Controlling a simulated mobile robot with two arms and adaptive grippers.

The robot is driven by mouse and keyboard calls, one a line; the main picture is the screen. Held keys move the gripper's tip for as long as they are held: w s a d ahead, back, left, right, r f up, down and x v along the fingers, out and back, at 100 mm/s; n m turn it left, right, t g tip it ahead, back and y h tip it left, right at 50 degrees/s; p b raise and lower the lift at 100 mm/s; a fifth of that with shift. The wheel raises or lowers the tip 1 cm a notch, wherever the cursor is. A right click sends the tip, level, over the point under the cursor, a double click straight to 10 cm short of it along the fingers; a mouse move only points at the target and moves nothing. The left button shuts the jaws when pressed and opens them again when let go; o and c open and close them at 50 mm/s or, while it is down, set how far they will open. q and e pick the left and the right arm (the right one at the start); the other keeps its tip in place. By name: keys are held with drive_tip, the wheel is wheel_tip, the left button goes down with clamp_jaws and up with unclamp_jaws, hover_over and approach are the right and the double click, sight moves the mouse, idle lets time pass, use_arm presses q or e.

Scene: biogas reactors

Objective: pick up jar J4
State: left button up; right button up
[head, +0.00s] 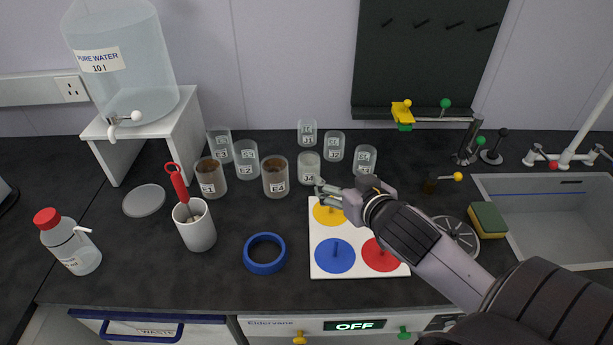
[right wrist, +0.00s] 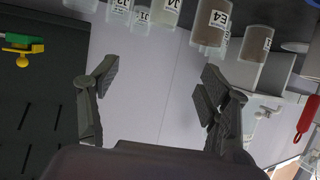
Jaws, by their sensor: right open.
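Jar J4 (head: 308,163) is a clear jar with pale contents and a white label. It stands upright on the dark counter, just behind the white board with coloured discs. In the right wrist view, jar J4 (right wrist: 166,12) is at the top edge, partly cut off, beyond the fingers. My right gripper (head: 328,190) is in front of jar J4, slightly to its right, over the back of the board. In the right wrist view my right gripper (right wrist: 157,72) has its fingers wide apart with nothing between them. My left gripper is not in view.
Jar E4 (head: 275,183), with brown contents, stands close left of J4. Jar J1 (head: 307,138) and another clear jar (head: 334,154) stand behind. The disc board (head: 318,268) lies in front. A blue ring (head: 250,262) and white cup (head: 198,235) are at front left.

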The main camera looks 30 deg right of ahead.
wheel_tip(320, 180, down, 3)
drive_tip(key=w, duration=0.2)
approach(305, 157)
drive_tip(key=shift+p+x, duration=0.45)
drive_tip(key=shift+x, duration=2.5)
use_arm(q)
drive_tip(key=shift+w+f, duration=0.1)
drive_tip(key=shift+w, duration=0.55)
use_arm(e)
drive_tip(key=shift+s, duration=0.1)
drive_tip(key=shift+c, duration=0.6)
drive_tip(key=c, duration=1.2)
